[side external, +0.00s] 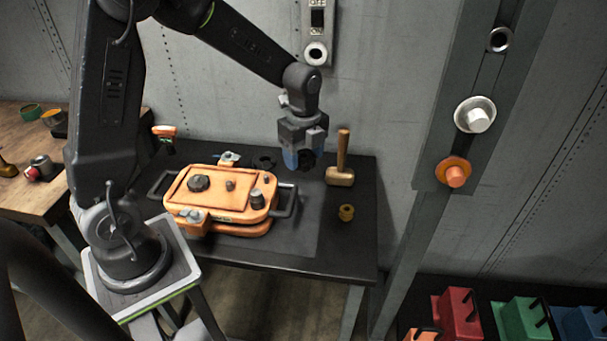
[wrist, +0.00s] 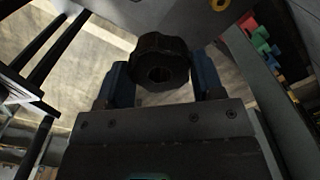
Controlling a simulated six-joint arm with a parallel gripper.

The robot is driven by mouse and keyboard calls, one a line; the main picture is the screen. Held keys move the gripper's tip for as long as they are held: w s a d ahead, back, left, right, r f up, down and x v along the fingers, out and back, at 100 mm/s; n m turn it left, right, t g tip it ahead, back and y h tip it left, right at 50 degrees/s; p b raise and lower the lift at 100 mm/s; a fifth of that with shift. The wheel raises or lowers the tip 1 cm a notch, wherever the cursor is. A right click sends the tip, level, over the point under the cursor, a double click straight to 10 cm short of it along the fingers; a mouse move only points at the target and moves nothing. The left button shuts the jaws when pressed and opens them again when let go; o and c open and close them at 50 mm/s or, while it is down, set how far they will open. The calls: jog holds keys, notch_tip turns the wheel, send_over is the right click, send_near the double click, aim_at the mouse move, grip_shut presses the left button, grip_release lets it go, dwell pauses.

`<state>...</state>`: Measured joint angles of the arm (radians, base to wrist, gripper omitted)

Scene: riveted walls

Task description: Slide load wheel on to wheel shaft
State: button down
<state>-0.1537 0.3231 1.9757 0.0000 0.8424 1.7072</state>
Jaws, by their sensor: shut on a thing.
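My gripper (side external: 303,157) hangs above the right part of the black table, to the right of an orange case. In the wrist view its two blue fingers are shut on a black lobed wheel (wrist: 160,45) with a round hole in its middle. The wheel also shows as a dark shape below the fingers in the side external view (side external: 307,160). The orange case (side external: 235,212) lies on the table with a black knob (side external: 199,183), a short post (side external: 230,185) and a dark cylinder (side external: 257,199) on top. I cannot tell which part is the wheel shaft.
A wooden mallet (side external: 341,177) stands head down right of my gripper. A brass-coloured nut (side external: 346,212) lies in front of it. A dark ring-like part (side external: 263,162) lies behind the case. The table's (side external: 310,240) front right is clear. A riveted wall stands behind.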

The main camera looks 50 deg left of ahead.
jog(key=s+a+n, duration=0.3)
jog(key=s+a, duration=0.3)
jog(key=a, duration=0.3)
jog(key=s+a+n, duration=0.3)
jog(key=s+a, duration=0.3)
jog(key=a, duration=0.2)
jog(key=f, duration=0.4)
jog(key=shift+s+a+f, duration=0.1)
jog(key=shift+a+f, duration=0.15)
jog(key=shift+f, duration=2.9)
jog(key=shift+f, duration=0.1)
